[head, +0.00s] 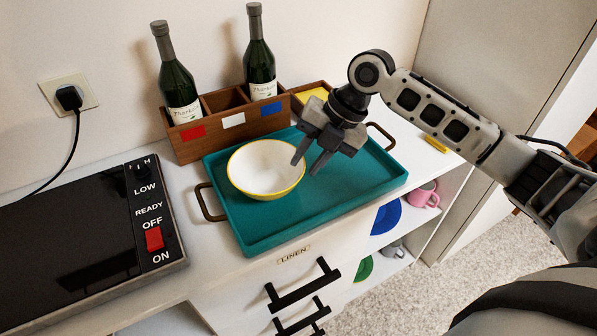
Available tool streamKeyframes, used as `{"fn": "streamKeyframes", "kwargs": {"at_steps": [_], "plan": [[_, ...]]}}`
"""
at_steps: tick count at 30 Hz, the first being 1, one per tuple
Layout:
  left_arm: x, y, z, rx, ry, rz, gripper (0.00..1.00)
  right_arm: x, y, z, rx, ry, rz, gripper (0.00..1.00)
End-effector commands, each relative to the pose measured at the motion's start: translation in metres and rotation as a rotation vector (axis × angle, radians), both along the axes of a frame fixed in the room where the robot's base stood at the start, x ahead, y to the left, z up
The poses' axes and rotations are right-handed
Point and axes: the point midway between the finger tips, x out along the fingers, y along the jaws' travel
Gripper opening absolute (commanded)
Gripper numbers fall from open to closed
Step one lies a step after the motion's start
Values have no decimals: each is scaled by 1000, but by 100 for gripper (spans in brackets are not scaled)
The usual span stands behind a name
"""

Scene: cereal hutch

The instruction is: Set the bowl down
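A white bowl (252,174) with a yellow rim stands upright on the left part of a teal tray (350,202). My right gripper (306,163) is over the tray, at the right side of the bowl. Its two fingers are apart, with a gap between them and nothing visibly held. One fingertip is close to the bowl's rim; I cannot tell whether it touches. My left gripper is not in view.
A wooden crate (215,147) with two green bottles stands behind the tray. A black hotplate (70,250) with a red switch is at the left. The tray has brass handles. Drawers with black handles are below; mugs sit on lower right shelves.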

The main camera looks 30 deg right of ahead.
Motion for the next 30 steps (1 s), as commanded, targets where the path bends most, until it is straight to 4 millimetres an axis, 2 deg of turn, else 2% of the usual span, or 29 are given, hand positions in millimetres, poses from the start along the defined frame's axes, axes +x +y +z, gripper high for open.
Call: {"fn": "streamKeyframes", "kwargs": {"at_steps": [1,6,12,30], "plan": [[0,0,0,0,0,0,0,-1,-6,11,-3,-4,0,26],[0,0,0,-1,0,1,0,-6,-20,39,-2,-2,-1,26],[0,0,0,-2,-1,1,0,-10,-28,57,0,0,0,26],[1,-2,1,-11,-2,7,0,-11,-29,60,1,1,0,26]]}}
